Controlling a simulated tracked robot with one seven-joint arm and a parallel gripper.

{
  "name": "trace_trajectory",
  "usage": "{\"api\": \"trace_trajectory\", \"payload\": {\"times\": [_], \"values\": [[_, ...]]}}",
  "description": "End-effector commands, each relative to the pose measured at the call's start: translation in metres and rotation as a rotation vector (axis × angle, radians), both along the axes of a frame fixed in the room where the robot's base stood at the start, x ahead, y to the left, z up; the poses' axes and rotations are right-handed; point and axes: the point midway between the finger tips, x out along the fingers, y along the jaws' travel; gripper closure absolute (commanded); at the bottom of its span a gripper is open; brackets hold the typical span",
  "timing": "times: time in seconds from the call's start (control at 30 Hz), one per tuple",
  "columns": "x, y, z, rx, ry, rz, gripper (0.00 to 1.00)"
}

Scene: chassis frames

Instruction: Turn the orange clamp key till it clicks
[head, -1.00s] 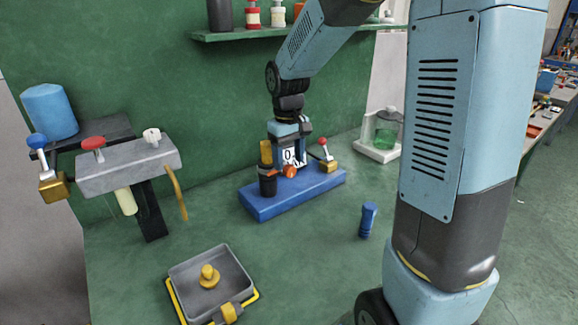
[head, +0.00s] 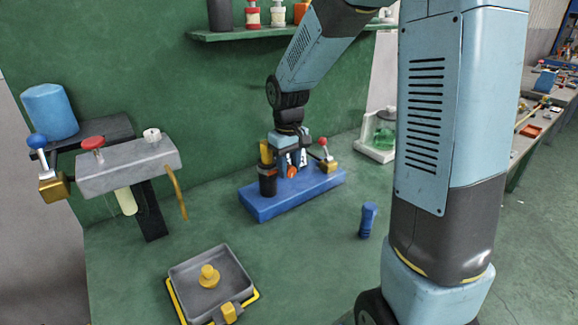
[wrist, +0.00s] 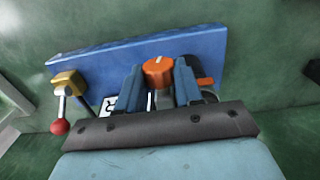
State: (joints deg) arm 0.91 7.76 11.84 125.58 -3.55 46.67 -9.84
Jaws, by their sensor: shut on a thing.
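The orange clamp key (wrist: 158,70) is a round knob with a pale line across its top. It stands on the blue base (head: 262,205) and also shows in the head view (head: 291,172). My gripper (wrist: 157,80) is shut on it, with one blue finger on each side. In the head view my gripper (head: 291,160) points down over the blue base. A white marked plate (wrist: 108,105) shows partly beside the left finger in the wrist view.
A red-knobbed lever on a brass block (head: 327,160) stands right of the key, and a dark cylinder (head: 268,181) left of it. A blue bottle-shaped piece (head: 367,220) and a grey tray (head: 237,257) stand in front. A shelf (head: 250,34) is above.

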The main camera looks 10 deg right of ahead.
Motion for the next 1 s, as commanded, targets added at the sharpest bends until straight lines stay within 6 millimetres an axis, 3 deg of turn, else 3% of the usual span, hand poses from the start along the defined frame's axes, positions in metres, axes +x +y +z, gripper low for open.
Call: {"api": "trace_trajectory", "payload": {"times": [0.2,0.57,1.0], "values": [[0.0002,-0.0005,0.0002,0.0,0.0,-0.001,0.95],[0.001,-0.0027,0.0003,0.052,0.022,-0.005,0.95],[0.0044,-0.0093,-0.0015,0.367,0.154,-0.007,0.95]]}}
